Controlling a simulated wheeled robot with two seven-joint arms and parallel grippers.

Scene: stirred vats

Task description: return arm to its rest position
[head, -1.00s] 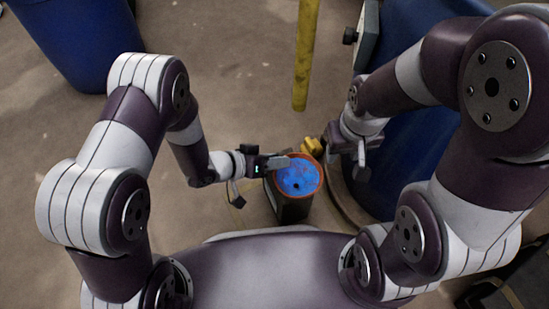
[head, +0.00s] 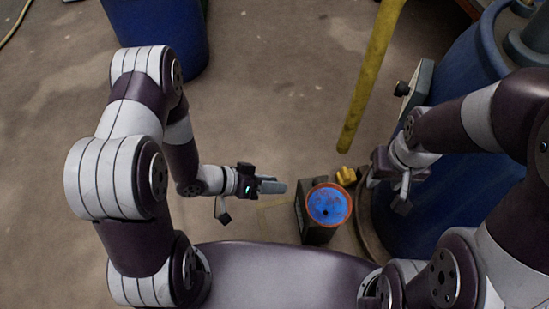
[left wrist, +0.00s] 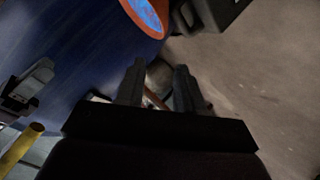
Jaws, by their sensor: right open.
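My left gripper (head: 272,186) hangs over bare floor, to the left of an orange-rimmed round container (head: 328,204) with blue contents, with a gap between them. In the left wrist view my left gripper (left wrist: 158,82) has its two dark fingers apart and nothing held between them. The container's rim (left wrist: 148,16) also shows at the top of that view. My right gripper (head: 398,184) is open beside the large blue drum (head: 408,218), to the right of the container. Its jaws are small in the head view.
The container sits on a dark box (head: 316,232). A small yellow object (head: 346,175) lies beyond it. A yellow pole (head: 371,75) slants behind. A grey box (head: 415,85) is at the blue drum's side. Another blue barrel (head: 160,35) stands at the back left. Floor between is clear.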

